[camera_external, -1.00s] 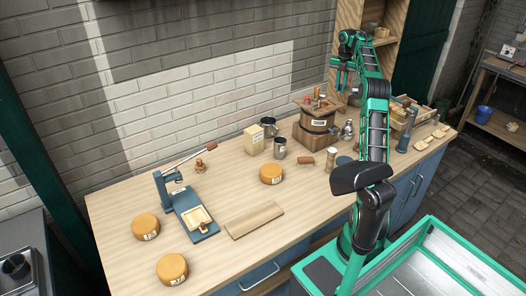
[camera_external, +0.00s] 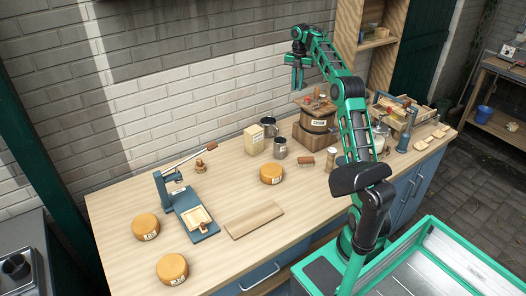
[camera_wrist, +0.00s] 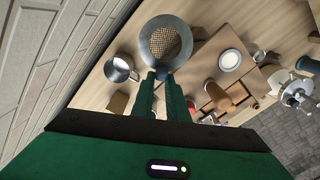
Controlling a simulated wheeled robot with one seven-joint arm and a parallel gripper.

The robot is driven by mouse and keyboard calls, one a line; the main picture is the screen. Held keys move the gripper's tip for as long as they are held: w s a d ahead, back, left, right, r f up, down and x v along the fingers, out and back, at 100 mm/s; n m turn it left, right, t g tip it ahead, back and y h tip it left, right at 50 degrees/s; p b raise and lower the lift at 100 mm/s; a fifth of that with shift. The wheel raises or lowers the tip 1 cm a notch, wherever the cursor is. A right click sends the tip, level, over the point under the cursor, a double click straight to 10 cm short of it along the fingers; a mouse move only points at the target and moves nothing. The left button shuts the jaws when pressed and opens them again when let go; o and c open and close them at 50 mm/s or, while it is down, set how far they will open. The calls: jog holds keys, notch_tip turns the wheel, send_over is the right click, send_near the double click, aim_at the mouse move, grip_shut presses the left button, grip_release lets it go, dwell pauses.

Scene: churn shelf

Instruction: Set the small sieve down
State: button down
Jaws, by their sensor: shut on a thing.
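The small sieve (camera_wrist: 167,43), a round metal bowl with a tan-looking mesh, shows in the wrist view just past my fingertips. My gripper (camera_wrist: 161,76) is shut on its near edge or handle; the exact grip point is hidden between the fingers. In the external view my gripper (camera_external: 297,86) points down, in the air above the back of the counter (camera_external: 115,215), near the wooden-lidded churn (camera_external: 318,122). The sieve is too small to make out clearly there.
Two metal mugs (camera_external: 280,148) and a cream block (camera_external: 253,139) stand left of the churn. A wooden shelf unit (camera_external: 348,40) rises behind, at right. Cheese wheels (camera_external: 271,174), a blue press (camera_external: 190,207) and a board (camera_external: 254,220) lie further left, with bare counter between them.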

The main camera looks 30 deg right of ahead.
jog(key=s+a+n, duration=0.2)
jog(key=s+a, duration=0.1)
jog(key=a, duration=4.3)
jog(key=f, duration=2.3)
jog(key=shift+s+d, duration=0.1)
jog(key=shift+d, duration=0.25)
jog(key=shift+f, duration=0.1)
jog(key=c, duration=1.7)
grip_release()
jog(key=shift+c, duration=0.2)
notch_tip(320, 180, up, 12)
